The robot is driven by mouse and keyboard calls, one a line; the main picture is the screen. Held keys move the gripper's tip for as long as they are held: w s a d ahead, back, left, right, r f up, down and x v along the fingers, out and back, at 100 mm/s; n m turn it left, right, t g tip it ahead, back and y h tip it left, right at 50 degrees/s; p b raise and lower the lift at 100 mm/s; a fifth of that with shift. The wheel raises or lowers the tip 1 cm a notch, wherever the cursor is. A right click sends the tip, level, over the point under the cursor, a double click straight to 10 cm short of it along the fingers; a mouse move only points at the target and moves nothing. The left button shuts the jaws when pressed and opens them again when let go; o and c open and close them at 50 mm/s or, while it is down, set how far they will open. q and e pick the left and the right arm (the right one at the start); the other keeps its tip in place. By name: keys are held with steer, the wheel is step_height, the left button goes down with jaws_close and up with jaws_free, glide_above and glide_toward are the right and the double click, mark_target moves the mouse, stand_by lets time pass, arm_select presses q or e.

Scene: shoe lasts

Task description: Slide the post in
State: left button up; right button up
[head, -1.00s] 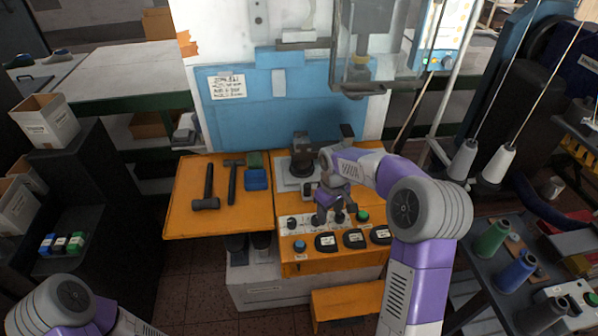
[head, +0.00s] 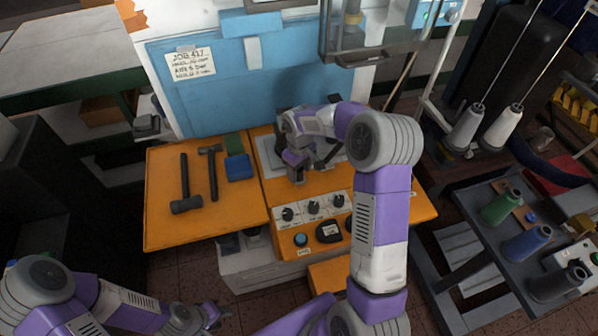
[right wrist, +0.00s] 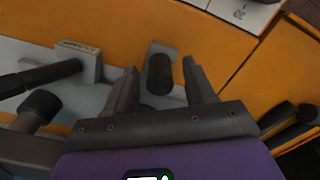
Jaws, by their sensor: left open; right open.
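In the right wrist view, a short dark cylinder (right wrist: 160,76), which may be the post, stands on a light grey plate (right wrist: 155,101) between my right gripper's fingers. My right gripper (right wrist: 159,68) is open around it, with a gap on both sides. In the head view my right gripper (head: 303,170) is over the grey fixture on the orange machine table, and my own wrist hides most of the fixture. My left gripper (head: 217,312) is open and empty, low in front of the table.
Two dark hammers (head: 213,175) and a blue tray (head: 239,167) lie on the left of the orange table (head: 165,225). Control knobs (head: 313,207) line its front. In the right wrist view, a grey block with a dark rod (right wrist: 72,68) stands left of the fingers. Thread spools (head: 500,207) stand at right.

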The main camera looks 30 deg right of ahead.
steer(key=shift+f, duration=0.5)
steer(key=shift+c, duration=0.3)
jaws_close()
